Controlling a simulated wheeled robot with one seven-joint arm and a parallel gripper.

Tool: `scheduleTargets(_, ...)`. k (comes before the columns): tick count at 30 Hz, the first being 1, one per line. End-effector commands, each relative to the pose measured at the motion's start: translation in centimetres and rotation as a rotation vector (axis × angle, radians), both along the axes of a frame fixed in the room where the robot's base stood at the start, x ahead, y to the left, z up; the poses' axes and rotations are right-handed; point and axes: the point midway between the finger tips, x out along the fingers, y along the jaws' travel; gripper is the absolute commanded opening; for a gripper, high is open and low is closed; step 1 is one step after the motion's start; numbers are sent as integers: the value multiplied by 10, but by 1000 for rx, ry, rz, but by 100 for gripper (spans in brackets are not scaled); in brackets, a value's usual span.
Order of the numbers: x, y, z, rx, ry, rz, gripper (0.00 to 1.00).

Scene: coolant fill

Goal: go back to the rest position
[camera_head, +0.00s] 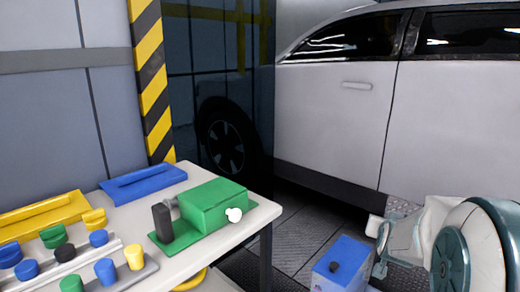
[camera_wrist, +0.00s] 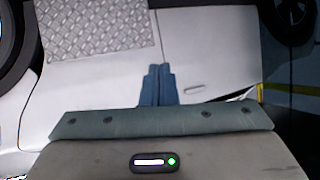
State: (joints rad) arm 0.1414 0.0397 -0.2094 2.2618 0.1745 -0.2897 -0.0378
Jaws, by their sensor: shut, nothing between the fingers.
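My gripper (camera_wrist: 157,86) shows in the wrist view as two blue-grey fingers side by side and touching. It is shut with nothing between the fingers. It points towards the pale car body (camera_wrist: 215,55), which fills much of that view, and is apart from it as far as I can tell. In the head view my white and teal arm is at the lower right, in front of the car (camera_head: 335,110). The fingertips are not clear there.
A white table (camera_head: 225,240) at lower left holds a green block-shaped unit (camera_head: 212,205), a blue tray (camera_head: 145,183), a yellow tray (camera_head: 45,213) and several coloured caps. A blue box (camera_head: 345,258) with a black knob stands beside my arm. Open floor (camera_head: 300,225) lies between table and car.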

Motion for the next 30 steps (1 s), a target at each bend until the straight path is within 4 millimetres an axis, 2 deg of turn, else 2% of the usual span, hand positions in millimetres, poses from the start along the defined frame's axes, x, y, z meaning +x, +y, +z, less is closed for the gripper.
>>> scheduleTargets(1,-8,18,27,26,38,36,0)
scheduleTargets(8,-61,93,70,118,270,199,0)
scheduleTargets(15,-140,152,116,154,534,341,0)
scheduleTargets(21,-208,180,149,144,742,416,0)
scheduleTargets(24,-232,185,158,135,814,434,0)
scheduleTargets(27,-247,188,161,128,860,441,0)
scheduleTargets(30,-253,189,161,126,880,444,0)
